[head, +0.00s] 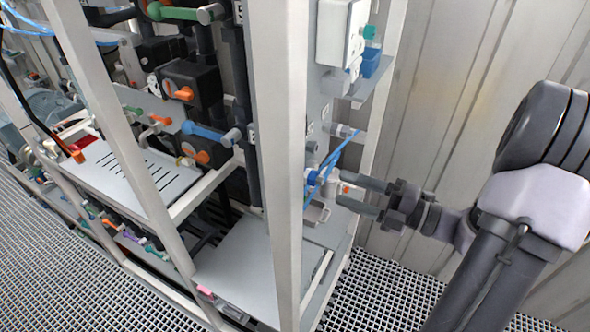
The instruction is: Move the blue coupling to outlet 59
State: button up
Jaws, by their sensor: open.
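My gripper (338,190) is at the right side of the frame rack, its two dark fingers apart and pointing left. A small blue coupling (312,177) with thin blue tubing shows just left of the fingertips, beside the rack's front post. I cannot tell whether the fingers touch it. A pale fitting with a small orange mark (346,189) shows between the fingers. Outlet 59 cannot be picked out, as the small labels on the rack panel (312,120) are unreadable. The post hides part of the panel.
A pale metal post (277,120) stands left of my gripper. A white box (340,32) and a blue cup (371,62) are above it. Valves with orange (184,93) and blue handles (202,131) fill the rack. A corrugated wall (440,100) is behind; the grating floor (385,295) is clear.

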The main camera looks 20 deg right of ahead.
aim_at(313, 178)
jog(key=x, duration=0.7)
jog(key=shift+w+a+r, duration=0.1)
jog(key=shift+w+a, duration=0.2)
jog(key=shift+w+a+p, duration=0.3)
jog(key=shift+w+a, duration=0.05)
jog(key=shift+w, duration=0.15)
jog(key=shift+p, duration=0.55)
jog(key=shift+c, duration=0.2)
dwell(0.3)
grip_shut()
jog(key=shift+d, duration=0.1)
jog(key=shift+p+v, duration=0.55)
jog(key=shift+v, duration=2.4)
jog(key=shift+s, duration=0.1)
